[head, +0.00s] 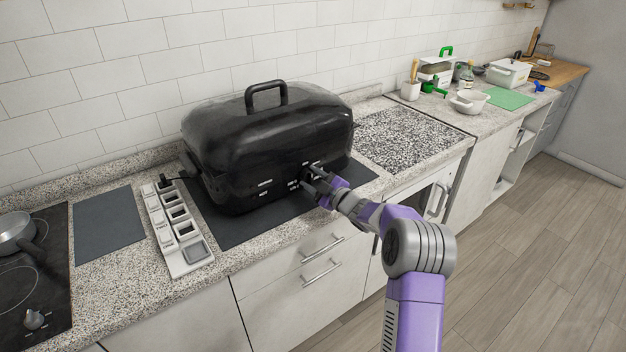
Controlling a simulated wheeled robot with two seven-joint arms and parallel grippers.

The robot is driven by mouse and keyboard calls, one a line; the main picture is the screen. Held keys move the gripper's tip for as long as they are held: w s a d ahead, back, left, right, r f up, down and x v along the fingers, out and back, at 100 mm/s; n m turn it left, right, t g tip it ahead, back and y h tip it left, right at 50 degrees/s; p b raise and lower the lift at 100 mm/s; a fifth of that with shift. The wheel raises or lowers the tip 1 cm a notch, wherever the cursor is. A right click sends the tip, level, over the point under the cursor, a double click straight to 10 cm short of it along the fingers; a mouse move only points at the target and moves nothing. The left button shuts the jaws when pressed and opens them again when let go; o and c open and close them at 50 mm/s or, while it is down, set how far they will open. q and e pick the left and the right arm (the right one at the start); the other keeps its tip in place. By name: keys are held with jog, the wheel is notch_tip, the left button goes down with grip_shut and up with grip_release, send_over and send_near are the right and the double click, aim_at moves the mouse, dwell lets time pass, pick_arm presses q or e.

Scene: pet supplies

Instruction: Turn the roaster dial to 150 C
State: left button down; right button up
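The black roaster (262,140) stands on a dark mat (235,232) on the speckled counter, lid on. White markings show low on its front face. My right gripper (309,184) is at the right part of that front face, over the place where the markings continue. The dial is hidden behind the gripper or too small to make out, so its setting cannot be read. The fingers are small and dark against the black roaster, and I cannot tell whether they are open or shut or touching the dial. My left gripper is not in view.
A white power strip (173,228) lies left of the roaster. A cooktop (50,275) with a pan (16,232) is at the far left. A white bowl (468,103) and green mat (508,98) are at the back right. The floor in front is clear.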

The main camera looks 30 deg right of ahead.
jog(key=c, duration=0.5)
jog(key=shift+m, duration=0.3)
